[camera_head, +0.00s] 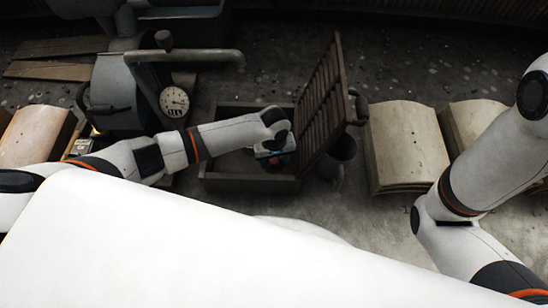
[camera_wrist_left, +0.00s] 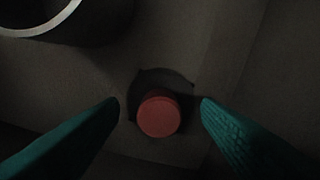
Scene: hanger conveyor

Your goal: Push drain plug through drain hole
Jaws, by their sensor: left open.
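The drain plug (camera_wrist_left: 159,115) is a round red piece in the left wrist view. It sits at a dark round drain hole (camera_wrist_left: 166,80) in a grey floor surface, and the hole's dark edge shows behind it. I cannot tell how deep the plug sits. My left gripper (camera_wrist_left: 160,106) is open, with one teal finger on each side of the plug and gaps between. In the head view my left gripper (camera_head: 276,158) reaches down into an open box (camera_head: 250,184) beside a raised slatted lid (camera_head: 322,95). The plug is hidden there. My right gripper is out of view.
A dark cylinder with a pale rim (camera_wrist_left: 40,30) stands at the upper left of the left wrist view. In the head view a gauge (camera_head: 174,101) and pipe (camera_head: 190,56) are left of the box. A dark bucket (camera_head: 340,150) and a pale curved block (camera_head: 405,145) are right.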

